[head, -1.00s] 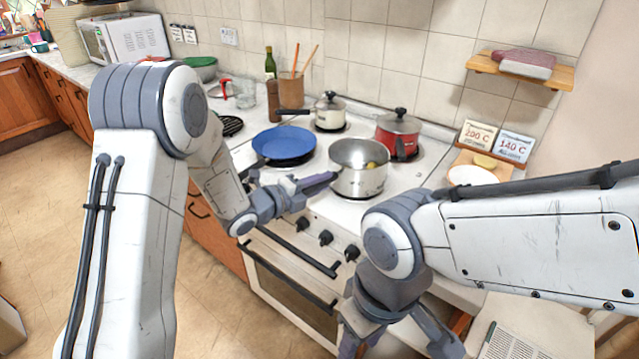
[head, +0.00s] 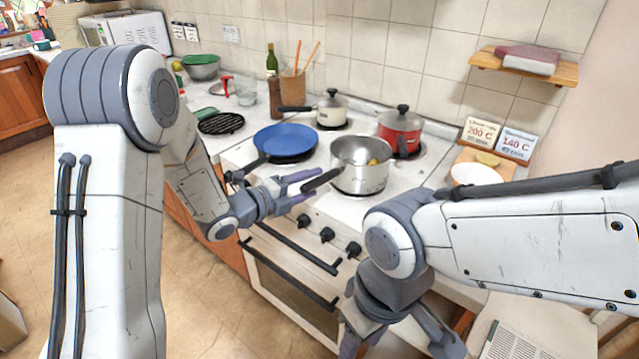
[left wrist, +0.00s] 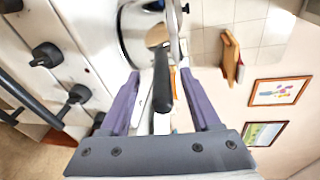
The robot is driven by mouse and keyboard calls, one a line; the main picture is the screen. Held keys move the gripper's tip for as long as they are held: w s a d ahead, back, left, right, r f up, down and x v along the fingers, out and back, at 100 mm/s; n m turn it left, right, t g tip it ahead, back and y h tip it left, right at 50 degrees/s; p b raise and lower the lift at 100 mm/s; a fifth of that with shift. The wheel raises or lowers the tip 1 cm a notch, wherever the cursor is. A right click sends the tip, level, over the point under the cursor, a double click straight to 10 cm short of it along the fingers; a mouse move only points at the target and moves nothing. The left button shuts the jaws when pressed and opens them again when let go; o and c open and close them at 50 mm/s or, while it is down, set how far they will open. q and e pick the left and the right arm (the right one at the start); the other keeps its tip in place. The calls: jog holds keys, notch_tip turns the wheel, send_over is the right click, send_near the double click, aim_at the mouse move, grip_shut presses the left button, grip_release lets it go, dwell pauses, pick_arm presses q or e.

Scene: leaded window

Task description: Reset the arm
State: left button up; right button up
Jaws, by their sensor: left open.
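The steel pot (head: 360,178) stands on the front of the stove, with something yellow inside and its dark handle (head: 321,181) pointing left. My left gripper (head: 303,184) is open at the handle's outer end. In the left wrist view, the two purple fingers of my left gripper (left wrist: 163,98) are spread, and the dark handle (left wrist: 163,88) shows between them with gaps on both sides. The pot (left wrist: 138,35) is beyond. My right gripper (head: 398,340) hangs low in front of the oven, its fingertips cut off by the picture's bottom edge.
A blue pan (head: 286,141) lies left of the pot. A white lidded pot (head: 331,107) and a red lidded pot (head: 400,127) stand behind. Oven knobs (head: 327,235) and the oven handle (head: 290,248) are below my left gripper.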

pick_arm(q)
jog(key=s+a+f+n+g+y, duration=0.1)
jog(key=s+a+f+n+y, duration=0.1)
jog(key=a+n+y, duration=0.3)
jog(key=s+a+f+n+y, duration=0.2)
jog(key=s+a+n+y, duration=0.1)
jog(key=a+n, duration=0.45)
jog(key=s+a+f+n+g+y, duration=0.25)
jog(key=s+n+g, duration=0.45)
jog(key=s+n, duration=0.65)
jog(key=s+d+r+m+g+p, duration=0.1)
jog(key=s+d+r+m, duration=0.1)
jog(key=s+d, duration=0.5)
jog(key=s+d+r+m+g, duration=0.2)
jog(key=s+d+r, duration=0.3)
jog(key=s+d, duration=0.3)
jog(key=shift+s+r+m+p, duration=0.25)
jog(key=shift+s+m+p, duration=0.15)
jog(key=shift+m, duration=0.2)
